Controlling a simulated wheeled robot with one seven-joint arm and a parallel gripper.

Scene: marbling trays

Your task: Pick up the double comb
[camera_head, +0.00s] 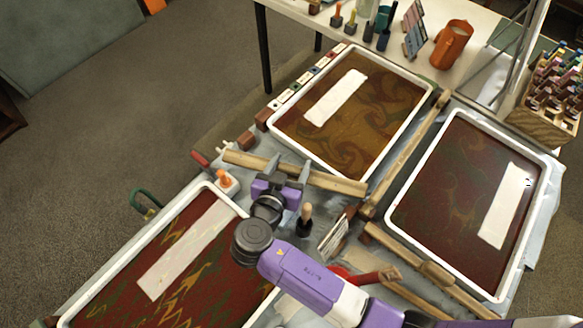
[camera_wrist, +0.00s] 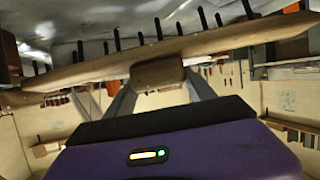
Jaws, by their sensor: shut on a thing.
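The double comb is a long wooden bar (camera_head: 338,182) with a row of dark teeth. In the head view it lies across my gripper (camera_head: 288,170), between the brown tray and the lower-left red tray. In the wrist view the comb (camera_wrist: 85,74) spans nearly the whole width, slightly tilted, with its teeth pointing up. My gripper (camera_wrist: 158,82) is shut on the comb's wooden block at its middle, one finger on each side. From the head view I cannot tell how far the comb is above the surface below.
A brown marbled tray (camera_head: 428,92), a red tray at right (camera_head: 396,212) and one at lower left (camera_head: 75,314) surround my arm. Other wooden bars (camera_head: 405,152) lie between the trays. A dark, wood-handled tool (camera_head: 305,222) stands close to my gripper. Orange-handled tool (camera_head: 223,179) is left.

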